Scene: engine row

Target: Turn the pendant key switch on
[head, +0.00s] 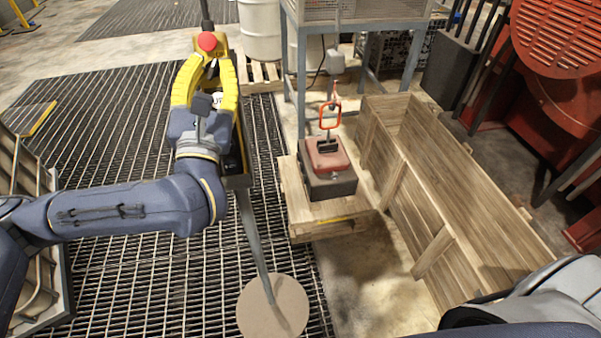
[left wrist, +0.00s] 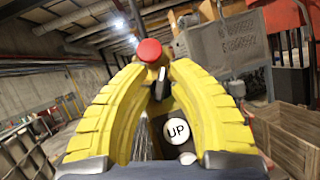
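The pendant, a yellow box with a dark front (head: 237,165), stands upright behind my left gripper. A red mushroom button (head: 207,41) is at its top; it also shows in the left wrist view (left wrist: 149,51). Below that button is a small black key switch (left wrist: 161,84), seen between my fingers. A white round button marked UP (left wrist: 176,131) is lower down. My left gripper (head: 208,62) has yellow fingers, parted on either side of the key; I cannot tell whether either touches it. My right gripper is out of view.
A grey pole runs from the pendant down to a round base (head: 273,306) on the grating. A long wooden crate (head: 470,215) and a red and black box (head: 327,165) on a pallet are to the right. A metal-framed stand (head: 360,45) is behind.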

